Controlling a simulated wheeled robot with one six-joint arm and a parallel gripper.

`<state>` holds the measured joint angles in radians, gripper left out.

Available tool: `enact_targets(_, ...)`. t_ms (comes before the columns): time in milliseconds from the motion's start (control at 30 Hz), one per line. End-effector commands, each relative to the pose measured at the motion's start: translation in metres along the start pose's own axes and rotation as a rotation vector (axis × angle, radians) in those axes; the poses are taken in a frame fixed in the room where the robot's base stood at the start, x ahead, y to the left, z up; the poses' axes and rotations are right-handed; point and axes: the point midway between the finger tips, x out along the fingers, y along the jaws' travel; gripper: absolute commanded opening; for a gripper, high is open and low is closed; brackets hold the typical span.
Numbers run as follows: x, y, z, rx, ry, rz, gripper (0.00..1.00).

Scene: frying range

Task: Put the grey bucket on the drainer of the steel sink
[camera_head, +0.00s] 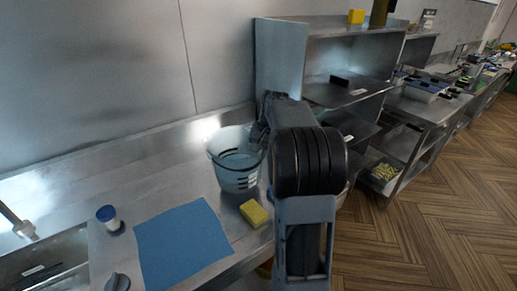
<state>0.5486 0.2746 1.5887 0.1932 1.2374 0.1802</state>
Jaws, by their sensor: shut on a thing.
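The grey bucket (238,178), a see-through pail with dark markings, is upright at the right end of the steel worktop. I cannot tell whether its base touches the steel. My gripper (262,137) is at the bucket's right rim, shut on it; the fingertips are partly hidden by my arm. The steel sink (42,268) shows at the lower left, with its basin cut off by the picture edge. The flat steel beside it, which looks like the drainer (150,192), runs right toward the bucket.
A blue cloth (182,245) lies in front of the bucket, with a yellow sponge (254,213) to its right. A small white and blue jar (110,219) stands left of the cloth, near the tap (18,222). A steel shelf unit (345,92) stands behind my arm.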

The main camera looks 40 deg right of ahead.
Motion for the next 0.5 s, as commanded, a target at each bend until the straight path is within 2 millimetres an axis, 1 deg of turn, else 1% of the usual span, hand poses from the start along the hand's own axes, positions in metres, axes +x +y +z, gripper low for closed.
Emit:
enact_targets(67,-0.001,0.0,-0.002,0.0,0.005,-0.003,0.0)
enact_targets(167,0.004,0.002,-0.006,0.001,0.004,-0.003,0.0)
enact_targets(233,0.01,0.005,-0.011,0.003,0.004,-0.003,0.0)
enact_targets(400,0.03,0.008,-0.01,0.001,0.004,-0.003,0.0)
enact_targets(500,0.036,0.009,-0.01,0.0,0.005,-0.003,0.0)
